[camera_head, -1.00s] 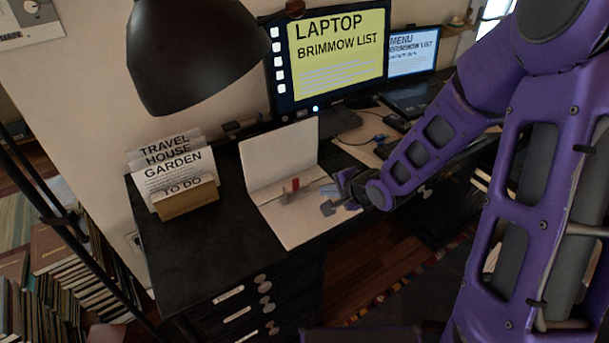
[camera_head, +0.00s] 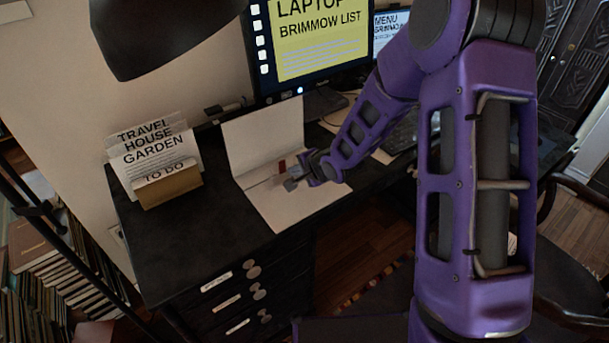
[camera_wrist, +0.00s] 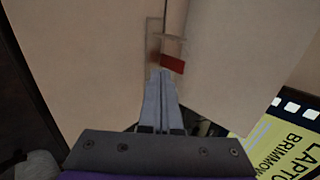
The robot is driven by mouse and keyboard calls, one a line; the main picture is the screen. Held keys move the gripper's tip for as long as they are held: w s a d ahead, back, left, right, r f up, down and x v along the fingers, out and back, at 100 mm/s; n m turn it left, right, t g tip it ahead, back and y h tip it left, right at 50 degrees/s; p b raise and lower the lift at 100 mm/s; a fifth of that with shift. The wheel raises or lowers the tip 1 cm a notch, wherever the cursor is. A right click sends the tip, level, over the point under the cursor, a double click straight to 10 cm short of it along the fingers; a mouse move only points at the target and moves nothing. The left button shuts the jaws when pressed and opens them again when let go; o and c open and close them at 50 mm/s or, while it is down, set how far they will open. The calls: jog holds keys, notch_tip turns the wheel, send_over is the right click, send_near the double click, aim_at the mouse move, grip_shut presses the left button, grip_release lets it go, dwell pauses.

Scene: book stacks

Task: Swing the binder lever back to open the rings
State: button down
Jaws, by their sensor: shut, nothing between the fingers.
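The open white binder (camera_head: 263,142) stands on the dark desk, one cover upright at the back and the other lying flat toward the front. Its red lever (camera_head: 282,166) sits near the fold, at the right end of the ring mechanism. In the wrist view the red lever (camera_wrist: 172,64) lies just beyond my fingertips, beside a pale metal strip (camera_wrist: 153,45). My gripper (camera_head: 291,183) is shut and empty, over the right part of the binder; in the wrist view its fingers (camera_wrist: 161,75) are together. I cannot tell whether they touch the lever. The rings are too small to judge.
A file holder (camera_head: 170,187) with labelled papers stands at the left of the desk. A black lamp shade (camera_head: 165,35) hangs above. A monitor (camera_head: 315,45) stands behind the binder.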

aim_at(283, 164)
jog(key=shift+w+a+r, duration=0.1)
jog(key=shift+w+a, duration=0.35)
jog(key=shift+w, duration=0.2)
jog(key=shift+w+a+r, duration=0.1)
jog(key=shift+w+a, duration=0.3)
jog(key=shift+w, duration=0.25)
jog(key=shift+r+p, duration=0.1)
jog(key=shift+p, duration=0.2)
jog(key=shift+w+r+p, duration=0.1)
jog(key=shift+p, duration=0.2)
jog(key=shift+a+g, duration=0.1)
jog(key=shift+g, duration=0.3)
